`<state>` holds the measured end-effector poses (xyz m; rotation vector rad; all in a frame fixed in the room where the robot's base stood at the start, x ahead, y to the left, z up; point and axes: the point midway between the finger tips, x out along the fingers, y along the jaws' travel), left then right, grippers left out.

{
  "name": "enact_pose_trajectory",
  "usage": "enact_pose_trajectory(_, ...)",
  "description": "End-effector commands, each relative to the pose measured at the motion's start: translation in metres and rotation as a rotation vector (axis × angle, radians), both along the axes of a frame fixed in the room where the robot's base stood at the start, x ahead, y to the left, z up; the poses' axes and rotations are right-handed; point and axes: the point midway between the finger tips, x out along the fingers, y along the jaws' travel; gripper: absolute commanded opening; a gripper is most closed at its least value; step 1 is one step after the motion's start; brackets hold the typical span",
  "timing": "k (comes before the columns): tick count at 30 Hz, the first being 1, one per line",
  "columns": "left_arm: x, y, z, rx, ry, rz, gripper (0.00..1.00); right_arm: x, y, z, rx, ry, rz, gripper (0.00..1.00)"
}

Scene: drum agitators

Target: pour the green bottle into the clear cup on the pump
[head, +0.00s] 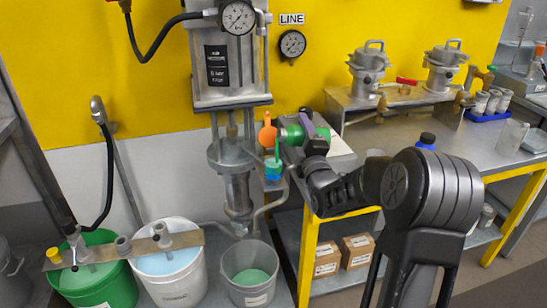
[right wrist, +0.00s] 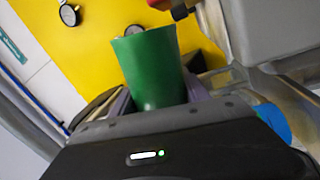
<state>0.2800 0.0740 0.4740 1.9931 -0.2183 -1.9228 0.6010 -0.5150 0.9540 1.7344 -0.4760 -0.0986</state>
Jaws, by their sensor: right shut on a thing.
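The green bottle (head: 292,135) lies on its side in the head view, its left end over the clear cup (head: 272,175). My right gripper (head: 313,137) is shut on the bottle. In the right wrist view the bottle (right wrist: 152,68) stands out from between the fingers. The cup sits on the pump (head: 235,165) and holds blue with green above it. A thin green streak (head: 277,150) runs down from the bottle's left end to the cup. My left gripper is not in view.
An orange handle (head: 267,133) is close to the bottle's left end. A green bucket (head: 98,275), a white bucket (head: 170,285) and a grey bucket (head: 249,290) stand below. A metal bench (head: 400,145) with lidded vessels is at the right.

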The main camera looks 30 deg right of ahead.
Motion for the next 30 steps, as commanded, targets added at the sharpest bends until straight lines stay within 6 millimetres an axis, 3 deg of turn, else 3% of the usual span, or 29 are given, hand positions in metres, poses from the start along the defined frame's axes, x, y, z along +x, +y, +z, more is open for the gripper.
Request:
enact_pose_trajectory(5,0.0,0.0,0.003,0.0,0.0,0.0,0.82,0.0,0.0,0.004,0.0,-0.002,0.0,0.0)
enact_pose_trajectory(8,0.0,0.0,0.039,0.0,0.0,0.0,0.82,-0.002,-0.005,0.03,0.087,-0.033,0.0,0.0)
enact_pose_trajectory(9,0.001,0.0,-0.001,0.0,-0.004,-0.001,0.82,-0.002,-0.004,-0.004,0.152,-0.058,0.001,0.0)
enact_pose_trajectory(10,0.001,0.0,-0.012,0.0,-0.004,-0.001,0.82,-0.001,-0.003,-0.008,0.194,-0.074,0.003,0.0)
enact_pose_trajectory(14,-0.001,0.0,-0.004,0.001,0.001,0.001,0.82,-0.001,-0.004,0.002,0.233,-0.084,0.001,0.0)
enact_pose_trajectory(30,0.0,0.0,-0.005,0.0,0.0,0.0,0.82,-0.001,-0.004,0.002,0.239,-0.086,0.002,0.0)
